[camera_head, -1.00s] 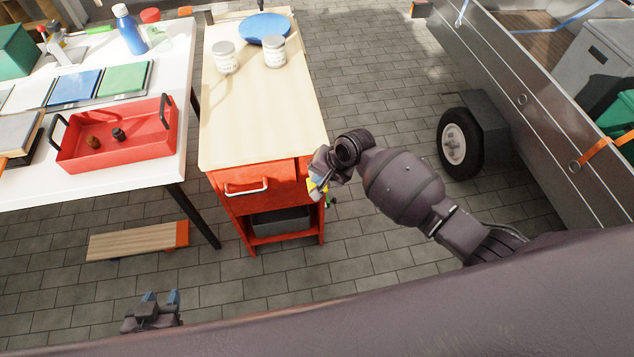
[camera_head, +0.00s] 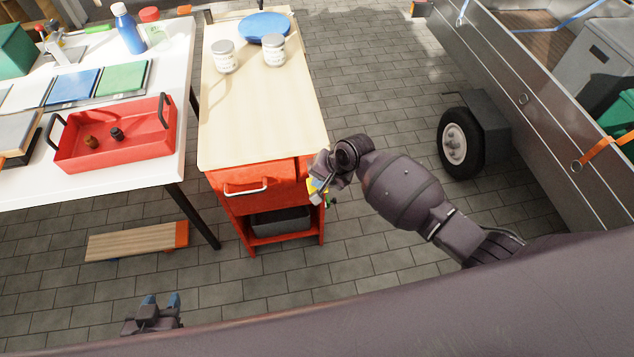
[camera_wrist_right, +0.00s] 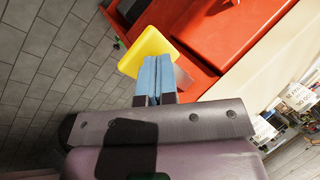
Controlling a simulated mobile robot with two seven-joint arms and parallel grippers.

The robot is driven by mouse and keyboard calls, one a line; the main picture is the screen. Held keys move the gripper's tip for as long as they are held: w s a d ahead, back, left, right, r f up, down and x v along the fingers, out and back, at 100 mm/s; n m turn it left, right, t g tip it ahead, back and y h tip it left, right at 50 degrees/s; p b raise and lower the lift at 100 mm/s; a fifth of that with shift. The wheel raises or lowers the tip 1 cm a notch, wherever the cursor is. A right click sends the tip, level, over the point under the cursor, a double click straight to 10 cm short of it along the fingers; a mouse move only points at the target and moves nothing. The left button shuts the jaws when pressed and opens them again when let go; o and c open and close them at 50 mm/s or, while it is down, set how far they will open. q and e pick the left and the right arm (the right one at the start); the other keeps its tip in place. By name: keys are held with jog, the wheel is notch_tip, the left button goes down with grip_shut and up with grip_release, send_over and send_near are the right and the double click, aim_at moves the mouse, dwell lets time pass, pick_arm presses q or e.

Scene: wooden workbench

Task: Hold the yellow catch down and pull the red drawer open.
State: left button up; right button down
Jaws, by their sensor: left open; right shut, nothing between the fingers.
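The red drawer (camera_head: 265,187) with its pale bar handle (camera_head: 246,190) sits shut under the wooden top of the workbench. The yellow catch (camera_head: 313,187) is at the drawer's right front corner, partly hidden by my right gripper (camera_head: 318,178). In the right wrist view the yellow catch (camera_wrist_right: 150,50) is a plate beside the red cabinet. My right gripper (camera_wrist_right: 152,62) is shut and empty, its blue fingertips over the catch's face and apparently touching it. My left gripper (camera_head: 162,300) is open and empty, low at the front left, well away from the handle.
Two lidded jars (camera_head: 224,57) and a blue disc (camera_head: 264,28) stand on the workbench top (camera_head: 262,120). A white table (camera_head: 100,195) with a red tray (camera_head: 165,150) is to the left. Floor before the drawer is clear.

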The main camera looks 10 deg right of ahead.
jog(key=shift+f, duration=0.75)
jog(key=shift+w+f+b, duration=0.1)
jog(key=shift+f+b, duration=0.4)
jog(key=shift+f, duration=0.2)
dwell(0.3)
